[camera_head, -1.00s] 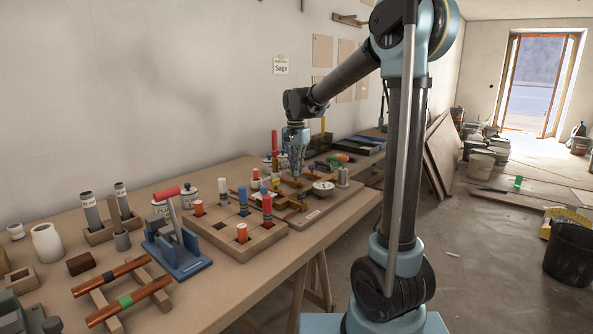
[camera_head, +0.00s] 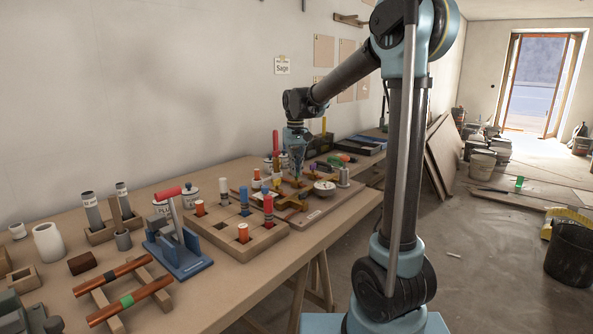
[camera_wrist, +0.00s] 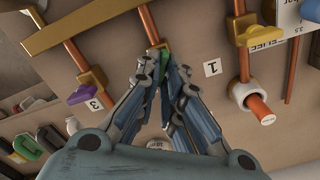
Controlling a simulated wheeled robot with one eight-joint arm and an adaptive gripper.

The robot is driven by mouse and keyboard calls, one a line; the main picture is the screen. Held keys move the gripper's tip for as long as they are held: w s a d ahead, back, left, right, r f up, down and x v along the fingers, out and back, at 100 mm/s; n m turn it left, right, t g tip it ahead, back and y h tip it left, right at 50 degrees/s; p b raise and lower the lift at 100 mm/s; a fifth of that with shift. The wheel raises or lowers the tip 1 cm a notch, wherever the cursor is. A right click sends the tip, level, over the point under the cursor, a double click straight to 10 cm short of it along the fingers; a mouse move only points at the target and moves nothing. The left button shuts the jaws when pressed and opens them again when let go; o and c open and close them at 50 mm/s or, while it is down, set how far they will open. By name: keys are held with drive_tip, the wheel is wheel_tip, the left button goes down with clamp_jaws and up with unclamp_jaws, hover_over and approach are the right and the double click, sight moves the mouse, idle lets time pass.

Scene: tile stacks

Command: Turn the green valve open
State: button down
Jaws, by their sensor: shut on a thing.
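The green valve (camera_wrist: 164,66) sits on a copper pipe with brass fittings, at top centre in the wrist view. Only a small part of its green handle shows between my fingertips. My gripper (camera_wrist: 163,76) is shut on this handle, with a finger on each side. In the head view my gripper (camera_head: 297,172) points down over the valve board (camera_head: 316,211) on the workbench. The green valve is hidden there behind the fingers, and its turn angle is hard to tell.
A purple valve handle (camera_wrist: 86,93) by label 3 and a yellow handle (camera_wrist: 251,35) flank the green one. A white-collared pipe (camera_wrist: 248,94) stands to the right. A block with coloured pegs (camera_head: 238,239) and a blue press (camera_head: 180,257) stand left of the board.

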drive_tip(key=n, duration=0.6)
drive_tip(key=shift+a, duration=0.1)
drive_tip(key=shift+n, duration=0.4)
idle(0.3)
drive_tip(key=c, duration=1.7)
unclamp_jaws()
wheel_tip(320, 180, up, 12)
